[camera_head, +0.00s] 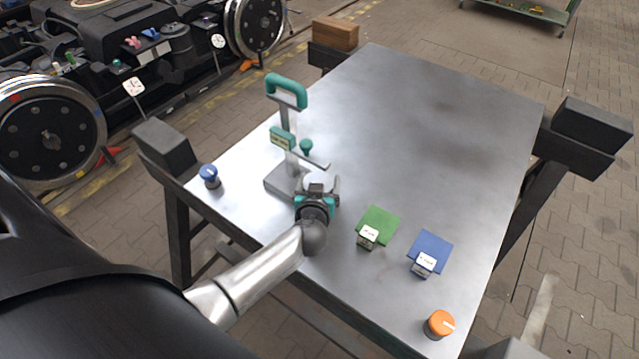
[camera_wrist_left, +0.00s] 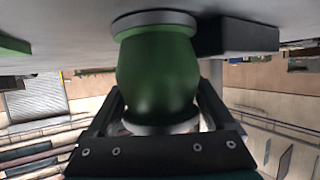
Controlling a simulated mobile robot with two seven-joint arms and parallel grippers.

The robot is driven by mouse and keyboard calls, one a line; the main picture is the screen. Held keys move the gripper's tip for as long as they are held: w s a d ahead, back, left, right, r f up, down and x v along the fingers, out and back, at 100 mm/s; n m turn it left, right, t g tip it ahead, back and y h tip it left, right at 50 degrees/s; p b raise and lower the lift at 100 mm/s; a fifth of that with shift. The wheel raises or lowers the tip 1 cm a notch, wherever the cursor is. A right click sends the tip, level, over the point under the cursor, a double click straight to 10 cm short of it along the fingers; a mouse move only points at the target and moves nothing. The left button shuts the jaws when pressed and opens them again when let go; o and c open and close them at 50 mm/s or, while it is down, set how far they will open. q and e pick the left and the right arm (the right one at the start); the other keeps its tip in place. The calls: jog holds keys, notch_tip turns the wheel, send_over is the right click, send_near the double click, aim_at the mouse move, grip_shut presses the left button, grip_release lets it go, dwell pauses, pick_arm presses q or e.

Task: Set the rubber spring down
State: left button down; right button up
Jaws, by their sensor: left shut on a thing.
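The rubber spring (camera_wrist_left: 156,75) is a dark green barrel with a grey plate at each end. It fills the middle of the left wrist view, where the tabletop shows along the top. My left gripper (camera_head: 319,184) is shut on it, fingers on either side near one end plate. The spring's far plate is at or very close to the steel tabletop (camera_head: 430,120); I cannot tell if it touches. In the head view the gripper hides most of the spring. It is just right of the grey base of the teal-handled press (camera_head: 286,92). My right gripper is not in view.
A green mat (camera_head: 381,219) and a blue mat (camera_head: 432,245), each with a labelled block, lie right of the gripper. An orange knob (camera_head: 439,324) is near the front corner, a blue knob (camera_head: 209,176) at the left edge. The table's back and right are clear.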

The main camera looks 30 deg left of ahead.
pick_arm(q)
jog(key=shift+r, duration=0.1)
grip_release()
jog(key=shift+f, duration=0.2)
jog(key=shift+r, duration=0.25)
jog(key=p+v, duration=0.4)
jog(key=v, duration=0.6)
jog(key=shift+s+d, duration=0.1)
jog(key=shift+s, duration=0.2)
jog(key=shift+s+d+r, duration=0.25)
jog(key=shift+s+d, duration=0.05)
jog(key=shift+s, duration=0.3)
